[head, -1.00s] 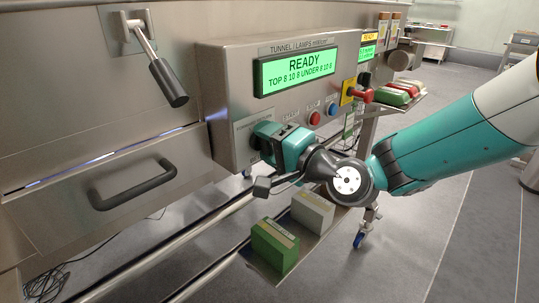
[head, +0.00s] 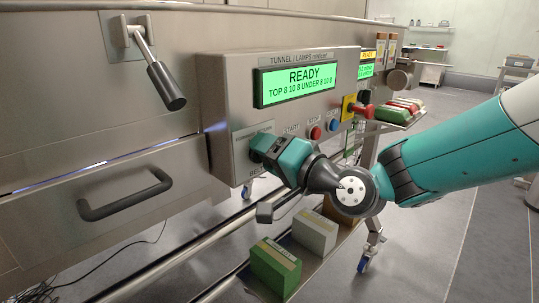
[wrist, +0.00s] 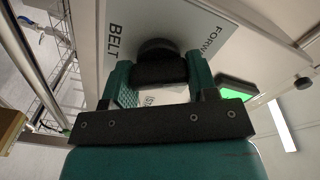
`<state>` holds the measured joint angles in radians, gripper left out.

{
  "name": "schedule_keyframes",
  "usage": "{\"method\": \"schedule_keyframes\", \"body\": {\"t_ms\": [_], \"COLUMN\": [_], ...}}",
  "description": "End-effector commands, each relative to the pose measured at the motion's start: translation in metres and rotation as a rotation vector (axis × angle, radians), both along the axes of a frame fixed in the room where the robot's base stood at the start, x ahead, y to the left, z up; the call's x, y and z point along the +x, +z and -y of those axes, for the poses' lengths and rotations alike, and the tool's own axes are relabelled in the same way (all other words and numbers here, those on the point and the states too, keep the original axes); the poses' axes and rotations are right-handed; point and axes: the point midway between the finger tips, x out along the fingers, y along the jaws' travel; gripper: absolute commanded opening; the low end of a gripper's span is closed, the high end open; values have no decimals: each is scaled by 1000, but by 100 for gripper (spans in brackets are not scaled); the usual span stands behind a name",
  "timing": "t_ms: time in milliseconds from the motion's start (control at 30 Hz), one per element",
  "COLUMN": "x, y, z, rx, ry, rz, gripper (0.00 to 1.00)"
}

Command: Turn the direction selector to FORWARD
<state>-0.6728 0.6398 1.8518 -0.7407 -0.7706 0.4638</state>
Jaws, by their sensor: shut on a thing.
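The direction selector (wrist: 158,52) is a black round knob with a grip bar, on a pale plate (wrist: 195,35) lettered "BELT" and "FORW…", the rest cut off. My gripper (wrist: 158,72) has its two teal fingers on either side of the knob's bar and is shut on it. In the head view my gripper (head: 258,148) reaches the lower left of the control box (head: 222,100). Which way the knob points is hard to tell.
A green screen (head: 297,83) reads READY above the gripper. Red (head: 315,132) and blue (head: 333,125) buttons and a red handle on yellow (head: 353,108) lie to the right. A drawer handle (head: 125,196) is at left. Green (head: 275,267) and white (head: 313,232) boxes sit below.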

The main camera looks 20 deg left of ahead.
Motion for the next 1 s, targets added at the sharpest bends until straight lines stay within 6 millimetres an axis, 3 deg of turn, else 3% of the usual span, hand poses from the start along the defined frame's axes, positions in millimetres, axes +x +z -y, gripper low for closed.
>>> {"method": "schedule_keyframes", "body": {"t_ms": [100, 133, 233, 700, 867, 1000], "x": [0, 0, 0, -1, -9, -22], "y": [-1, -1, -1, -1, -2, -3], "z": [0, 0, 0, 4, 25, 58], "rx": [-3, -3, -2, 0, -1, 0], "ry": [2, 1, 1, -1, -2, -4], "rz": [-1, -1, -1, -2, -3, -3], "gripper": [30, 58, 79, 79, 79, 79]}}
